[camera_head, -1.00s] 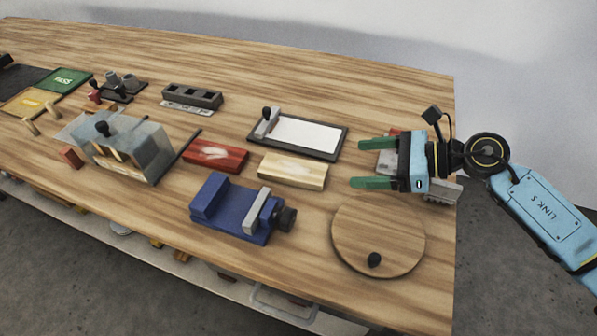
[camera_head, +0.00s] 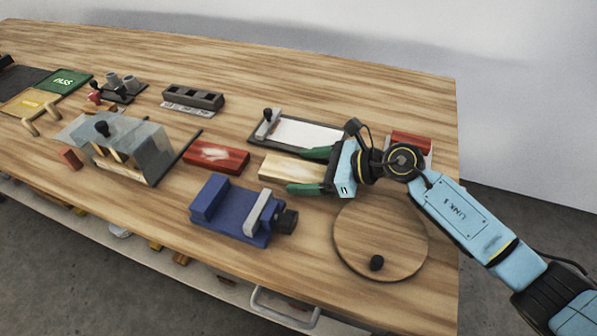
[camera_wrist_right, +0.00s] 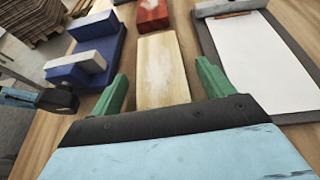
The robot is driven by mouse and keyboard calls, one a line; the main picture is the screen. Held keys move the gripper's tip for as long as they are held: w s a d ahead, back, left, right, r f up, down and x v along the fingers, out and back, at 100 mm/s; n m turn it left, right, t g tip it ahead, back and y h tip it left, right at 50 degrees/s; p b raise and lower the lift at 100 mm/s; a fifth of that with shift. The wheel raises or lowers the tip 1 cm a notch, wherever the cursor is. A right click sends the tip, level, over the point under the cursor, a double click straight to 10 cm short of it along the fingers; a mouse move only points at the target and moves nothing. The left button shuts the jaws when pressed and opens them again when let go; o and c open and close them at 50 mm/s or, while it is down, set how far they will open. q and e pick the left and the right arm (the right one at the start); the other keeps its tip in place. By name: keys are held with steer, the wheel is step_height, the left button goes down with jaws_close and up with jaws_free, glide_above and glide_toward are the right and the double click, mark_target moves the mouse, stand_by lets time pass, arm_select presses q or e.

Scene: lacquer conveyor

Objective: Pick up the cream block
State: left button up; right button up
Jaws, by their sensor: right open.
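The cream block (camera_head: 283,167) lies on the wooden table, a long pale block with a whitish patch on top. My right gripper (camera_head: 297,171) is open, its green fingers reaching along the block's two long sides at its right end. In the right wrist view the cream block (camera_wrist_right: 161,66) runs away from the palm, between the two green fingers (camera_wrist_right: 160,85). The near end of the block is hidden behind the gripper body.
A red block (camera_head: 216,155) lies left of the cream one. A blue vise (camera_head: 232,208) stands in front, a clipboard-like board with white sheet (camera_head: 300,133) behind. A round wooden disc (camera_head: 380,236) with a black knob lies at the front right.

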steer(key=shift+w+a+f, duration=0.1)
steer(key=shift+a+f, duration=0.15)
steer(key=shift+f, duration=0.2)
steer(key=c, duration=1.1)
steer(key=shift+r, duration=0.15)
